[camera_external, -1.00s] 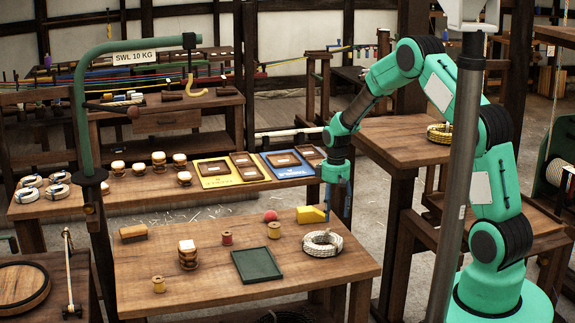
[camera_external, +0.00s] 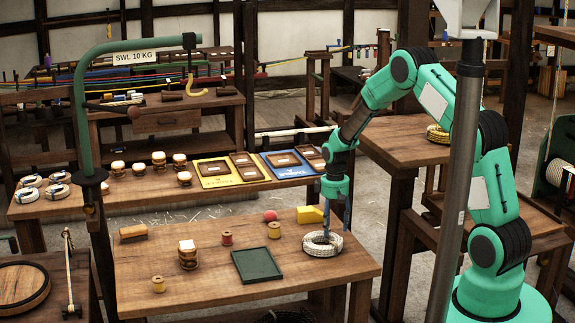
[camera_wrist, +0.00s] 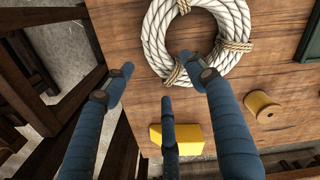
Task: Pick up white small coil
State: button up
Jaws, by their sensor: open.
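The white small coil (camera_external: 323,244) lies flat on the right part of the front table. In the wrist view the coil (camera_wrist: 236,22) is at the top, a ring of white rope bound with tan twine in a few places. My gripper (camera_external: 335,236) is above the coil and points down, its fingers over or just behind the ring. In the wrist view my gripper (camera_wrist: 158,82) has its blue fingers spread with nothing between them. One fingertip overlaps the coil's near edge in that view. I cannot tell whether it touches.
A yellow block (camera_external: 310,214) lies just behind the coil. A red ball (camera_external: 270,215), wooden spools (camera_external: 274,230) and a dark green tray (camera_external: 257,264) are to the left. The table's right edge is close to the coil. The front of the table is clear.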

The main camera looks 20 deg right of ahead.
aim_at(333, 232)
jog(key=shift+s+f+b, duration=0.1)
jog(key=shift+f+b, duration=0.35)
jog(key=shift+f, duration=1.4)
grip_shut()
